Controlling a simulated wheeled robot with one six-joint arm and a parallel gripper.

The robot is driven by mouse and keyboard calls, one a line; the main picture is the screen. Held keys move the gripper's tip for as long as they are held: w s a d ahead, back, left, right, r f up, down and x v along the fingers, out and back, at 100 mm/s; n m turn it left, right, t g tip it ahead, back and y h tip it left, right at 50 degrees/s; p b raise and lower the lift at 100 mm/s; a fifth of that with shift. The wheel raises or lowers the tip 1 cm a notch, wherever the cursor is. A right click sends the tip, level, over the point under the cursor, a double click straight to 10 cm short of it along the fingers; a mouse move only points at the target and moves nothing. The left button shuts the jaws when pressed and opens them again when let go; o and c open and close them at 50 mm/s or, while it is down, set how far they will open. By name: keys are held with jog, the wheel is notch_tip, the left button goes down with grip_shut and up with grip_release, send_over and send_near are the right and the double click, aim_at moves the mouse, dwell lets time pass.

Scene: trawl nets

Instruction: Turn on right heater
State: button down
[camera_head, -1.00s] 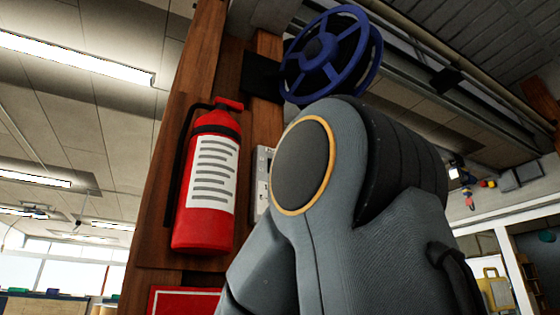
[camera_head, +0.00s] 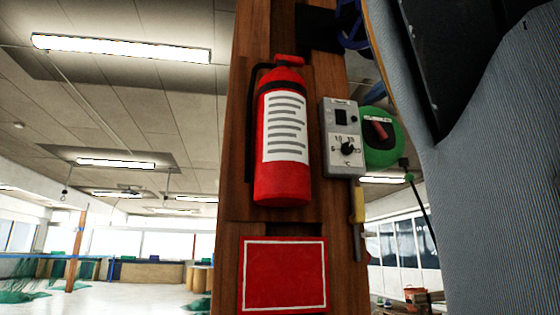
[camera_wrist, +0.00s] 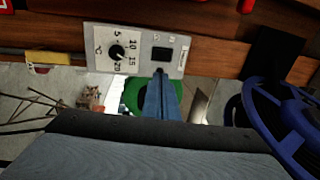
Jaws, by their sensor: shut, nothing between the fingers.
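A grey control box (camera_head: 328,165) with a round black dial (camera_head: 347,148) and a black rectangular switch (camera_head: 341,117) is mounted on the wooden post in the head view. In the wrist view the box (camera_wrist: 93,65) shows its dial (camera_wrist: 116,52) at left, with a number scale, and its switch (camera_wrist: 161,53) at right. My gripper (camera_wrist: 159,72) is shut and empty. Its tip appears just below the switch in the wrist view; I cannot tell whether it touches the box. In the head view the gripper is not visible; only my arm fills the right side.
A red fire extinguisher (camera_head: 283,185) hangs left of the box on the wooden post (camera_head: 235,185), above a red panel (camera_head: 283,275). A green reel (camera_head: 383,150) is right of the box. A blue wheel (camera_wrist: 285,125) is at right in the wrist view.

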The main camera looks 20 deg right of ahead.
jog(key=shift+s+a+r, duration=0.3)
jog(key=shift+s+r, duration=0.15)
jog(key=shift+r, duration=0.3)
jog(key=p, duration=0.6)
send_near(344, 112)
jog(key=x, duration=0.4)
jog(key=shift+w+d+r, duration=0.1)
jog(key=shift+w, duration=0.1)
jog(key=shift+p+x, duration=0.4)
jog(key=shift+x, duration=0.6)
